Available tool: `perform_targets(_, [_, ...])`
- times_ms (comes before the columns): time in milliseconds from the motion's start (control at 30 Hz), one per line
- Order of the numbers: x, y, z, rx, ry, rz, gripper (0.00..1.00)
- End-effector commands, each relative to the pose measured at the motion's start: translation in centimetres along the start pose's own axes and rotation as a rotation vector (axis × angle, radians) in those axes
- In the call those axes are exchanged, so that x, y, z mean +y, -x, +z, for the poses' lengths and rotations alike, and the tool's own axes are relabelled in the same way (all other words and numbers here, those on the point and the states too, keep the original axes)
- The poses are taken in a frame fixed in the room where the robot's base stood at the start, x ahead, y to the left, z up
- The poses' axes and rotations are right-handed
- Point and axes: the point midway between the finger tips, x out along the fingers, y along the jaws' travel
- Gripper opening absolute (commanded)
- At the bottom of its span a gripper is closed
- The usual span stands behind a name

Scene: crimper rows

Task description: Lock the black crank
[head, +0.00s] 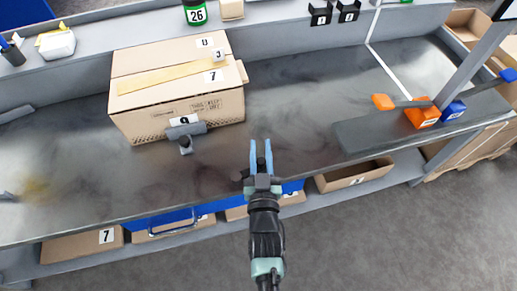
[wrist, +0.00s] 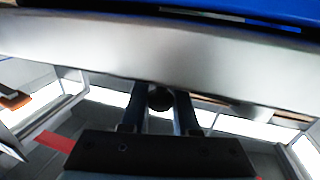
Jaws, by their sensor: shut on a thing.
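My gripper (head: 260,147) is at the bench's front edge, its two blue fingers pointing away from me. In the wrist view the gripper (wrist: 160,104) has a dark round knob (wrist: 160,97) between its fingers, and it is shut on it. A small dark part (head: 261,163) shows between the fingers in the head view. It looks like the black crank's handle, but the rest of it is hidden, so I cannot tell how the crank is turned.
An orange block (head: 422,115) and a blue block (head: 453,111), each with a lever, stand on a grey plinth at the right. A cardboard box (head: 180,112) and a grey clamp-like piece (head: 186,131) are at the left. Open boxes sit on the shelf below.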

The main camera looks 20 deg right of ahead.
Motion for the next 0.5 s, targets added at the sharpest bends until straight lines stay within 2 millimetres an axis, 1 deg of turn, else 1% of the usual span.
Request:
perform_targets(33, [-0.05,0.08,0.06,-0.001,-0.001,-0.001,0.00])
perform_targets(67, [-0.04,0.08,0.07,-0.001,-0.002,-0.001,0.31])
perform_targets(200, [-0.02,0.07,0.06,-0.001,-0.001,0.000,0.56])
perform_targets(500, [0.02,0.11,0.04,-0.001,-0.001,0.000,0.57])
